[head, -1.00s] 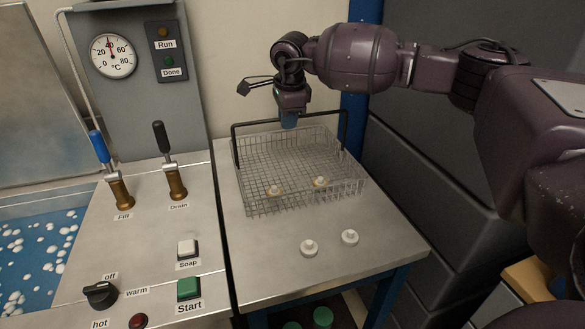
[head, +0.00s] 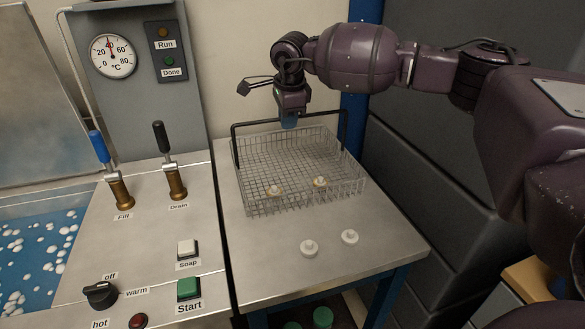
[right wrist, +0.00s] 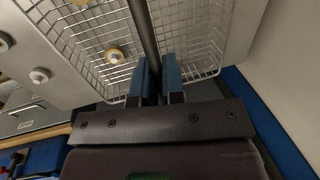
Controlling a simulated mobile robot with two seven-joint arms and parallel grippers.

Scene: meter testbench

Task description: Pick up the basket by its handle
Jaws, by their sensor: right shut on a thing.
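The wire basket (head: 300,165) sits on the metal side table, with two small round pieces inside it. Its dark handle (head: 243,126) stands up as an arch over the far part of the basket. My right gripper (head: 289,121) is at the top bar of the handle, above the basket. In the right wrist view the blue fingers (right wrist: 157,78) are closed on the dark handle bar (right wrist: 142,30), with the basket mesh (right wrist: 95,50) beyond. My left gripper does not show.
Two white round pieces (head: 309,248) (head: 350,237) lie on the side table (head: 270,265) in front of the basket. On the left is a panel with a Fill lever (head: 105,165), a Drain lever (head: 170,165) and buttons, beside a bath of blue water (head: 35,250). Dark grey cabinets stand on the right.

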